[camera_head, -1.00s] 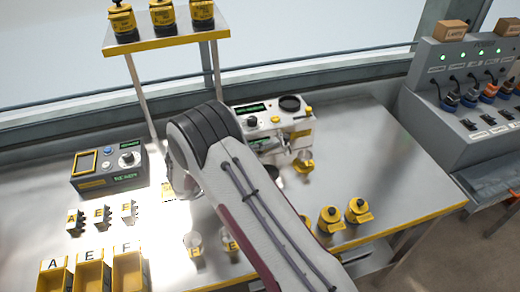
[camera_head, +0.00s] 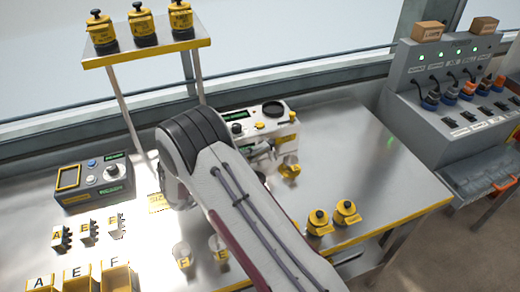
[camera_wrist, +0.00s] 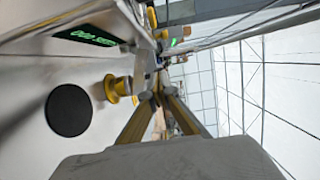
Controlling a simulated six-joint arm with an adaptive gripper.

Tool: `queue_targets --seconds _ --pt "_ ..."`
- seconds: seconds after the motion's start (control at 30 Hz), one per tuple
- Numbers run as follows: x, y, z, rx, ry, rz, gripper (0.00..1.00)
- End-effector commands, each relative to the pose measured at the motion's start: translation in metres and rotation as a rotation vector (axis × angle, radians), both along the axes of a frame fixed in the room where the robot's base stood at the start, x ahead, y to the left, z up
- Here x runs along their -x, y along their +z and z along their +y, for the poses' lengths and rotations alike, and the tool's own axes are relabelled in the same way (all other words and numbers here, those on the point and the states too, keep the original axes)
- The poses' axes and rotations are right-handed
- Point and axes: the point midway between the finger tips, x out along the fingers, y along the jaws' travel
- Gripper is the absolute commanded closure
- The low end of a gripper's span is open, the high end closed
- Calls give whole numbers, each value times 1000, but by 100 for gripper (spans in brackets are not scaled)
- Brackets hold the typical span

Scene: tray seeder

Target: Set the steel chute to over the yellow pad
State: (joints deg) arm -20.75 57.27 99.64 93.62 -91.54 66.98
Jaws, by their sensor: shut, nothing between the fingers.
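The white seeder machine (camera_head: 262,128) stands in the middle of the bench, with a green display and a black round top. It also shows in the wrist view, with its display (camera_wrist: 88,37) and black disc (camera_wrist: 69,110). I cannot clearly pick out the steel chute; the machine's front is partly behind my arm. A yellow round part (camera_head: 289,170) sits at the machine's right foot; I cannot tell whether it is the yellow pad. A yellow knob (camera_wrist: 117,88) shows beside the disc.
A grey control box (camera_head: 95,180) stands left, with small lettered blocks (camera_head: 88,233) and yellow bins (camera_head: 80,277) before it. Two yellow-black bottles (camera_head: 333,217) stand right of my arm. A shelf (camera_head: 148,52) holds more bottles. The bench's right side is clear.

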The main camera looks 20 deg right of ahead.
Motion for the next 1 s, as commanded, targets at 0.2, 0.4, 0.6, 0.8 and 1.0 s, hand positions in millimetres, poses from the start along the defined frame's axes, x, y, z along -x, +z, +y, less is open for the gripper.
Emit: queue_targets --seconds 0.2,0.4,0.6,0.8,1.0 --pt "1 0 -1 -1 17 1 100" --pt "2 0 -2 0 34 1 100" --pt "2 0 -4 0 52 1 100" --pt "3 0 -5 0 74 0 100" --pt "4 0 -7 0 97 1 100"
